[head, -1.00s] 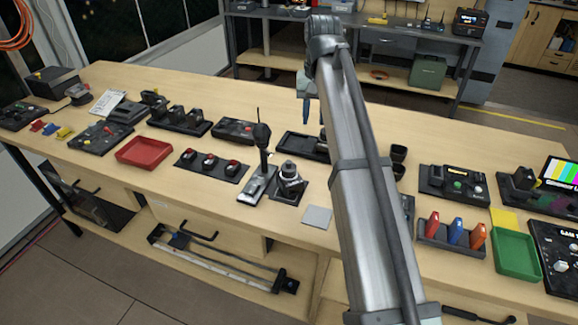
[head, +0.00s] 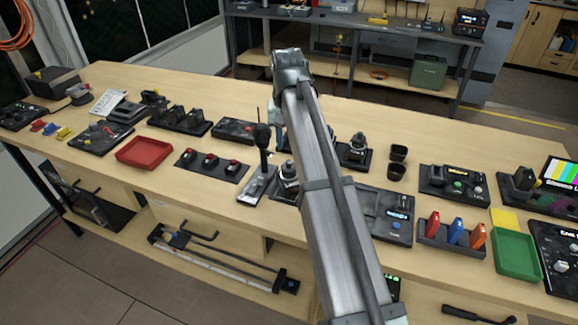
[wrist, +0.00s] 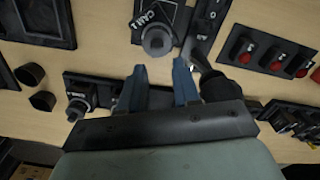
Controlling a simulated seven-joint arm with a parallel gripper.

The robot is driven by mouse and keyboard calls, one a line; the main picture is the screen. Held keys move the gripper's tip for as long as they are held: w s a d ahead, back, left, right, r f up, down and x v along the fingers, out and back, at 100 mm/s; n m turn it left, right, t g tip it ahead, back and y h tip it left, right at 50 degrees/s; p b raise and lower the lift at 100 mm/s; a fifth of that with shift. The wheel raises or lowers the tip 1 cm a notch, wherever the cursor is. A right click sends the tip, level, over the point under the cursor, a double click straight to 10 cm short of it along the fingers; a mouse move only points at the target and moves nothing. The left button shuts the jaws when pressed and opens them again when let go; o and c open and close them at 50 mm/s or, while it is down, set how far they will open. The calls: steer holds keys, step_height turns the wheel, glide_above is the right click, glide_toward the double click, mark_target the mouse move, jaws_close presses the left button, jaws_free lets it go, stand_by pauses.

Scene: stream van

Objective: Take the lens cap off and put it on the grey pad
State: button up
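The camera marked CAM 1 (wrist: 150,14) stands on its dark base in the wrist view, with a round grey end (wrist: 157,40) that looks like the lens cap. In the head view this camera (head: 287,178) is partly hidden by my arm. My gripper (wrist: 161,83) is open and empty, its two blue fingers apart and pointing toward CAM 1, short of it. In the head view my gripper (head: 281,138) is mostly hidden behind my arm. The grey pad is out of sight in both current views, covered by my arm in the head view.
A tall black-topped stick (head: 262,138) stands left of CAM 1; its knob (wrist: 213,85) is close beside one finger. A second camera unit (head: 356,150) and two dark cups (head: 398,153) stand to the right.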

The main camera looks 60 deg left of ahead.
mark_target(289, 162)
steer(key=shift+d+f, duration=0.25)
steer(key=shift+f, duration=0.9)
steer(key=shift+d+f, duration=0.25)
steer(key=shift+f, duration=1.45)
jaws_close()
